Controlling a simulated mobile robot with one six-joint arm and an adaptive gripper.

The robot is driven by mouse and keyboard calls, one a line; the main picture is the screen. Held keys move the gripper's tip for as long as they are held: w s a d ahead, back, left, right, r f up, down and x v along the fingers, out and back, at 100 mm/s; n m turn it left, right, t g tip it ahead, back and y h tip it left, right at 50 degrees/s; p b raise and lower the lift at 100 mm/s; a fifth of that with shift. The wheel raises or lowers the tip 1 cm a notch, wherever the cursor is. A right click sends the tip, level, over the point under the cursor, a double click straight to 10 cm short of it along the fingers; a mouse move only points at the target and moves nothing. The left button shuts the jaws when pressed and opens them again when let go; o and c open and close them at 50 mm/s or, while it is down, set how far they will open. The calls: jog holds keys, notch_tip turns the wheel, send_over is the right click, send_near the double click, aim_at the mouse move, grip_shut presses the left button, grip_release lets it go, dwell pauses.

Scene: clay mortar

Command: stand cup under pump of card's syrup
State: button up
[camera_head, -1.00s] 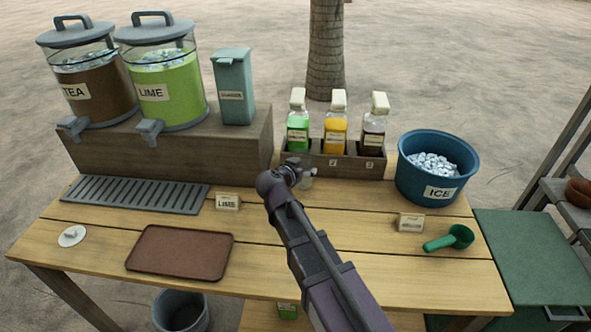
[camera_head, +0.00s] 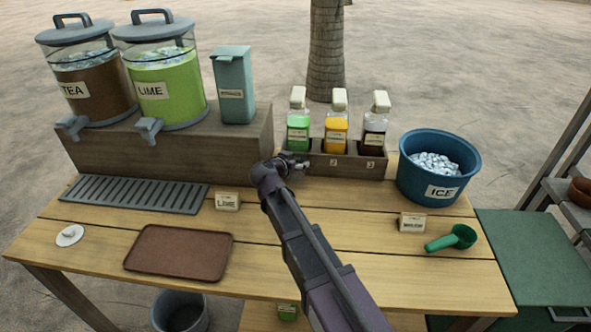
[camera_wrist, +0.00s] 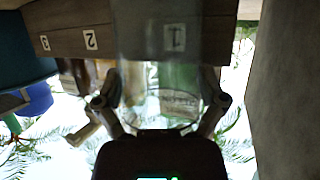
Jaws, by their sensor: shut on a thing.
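My gripper (camera_head: 299,164) is in front of the left slot of the syrup rack (camera_head: 352,165). In the wrist view my gripper (camera_wrist: 162,100) is shut on a clear cup (camera_wrist: 150,42), with one finger on each side. Slot number 1 and the green syrup bottle show blurred through the cup. In the head view the cup is mostly hidden by my wrist. The rack holds a green bottle (camera_head: 298,134), a yellow bottle (camera_head: 336,135) and a dark bottle (camera_head: 374,137), all with pale pump tops. One card (camera_head: 228,201) seems to read LIME; another card (camera_head: 411,222) is too small to read.
A wooden riser (camera_head: 170,150) with the tea (camera_head: 97,92) and lime (camera_head: 165,88) dispensers stands left of the rack. A blue ice tub (camera_head: 432,185) stands right of it. A green scoop (camera_head: 452,238) and brown tray (camera_head: 180,252) lie nearer the front.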

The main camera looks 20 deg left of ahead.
jog(key=shift+f+b, duration=1.05)
jog(key=shift+f, duration=0.25)
jog(key=shift+f, duration=0.25)
jog(key=o, duration=0.7)
jog(key=shift+r, duration=0.1)
jog(key=shift+o, duration=0.2)
jog(key=shift+r, duration=0.15)
jog(key=shift+s+r, duration=0.15)
jog(key=p+v, duration=0.4)
jog(key=v, duration=0.7)
jog(key=shift+s+p, duration=0.3)
jog(key=shift+r, duration=0.1)
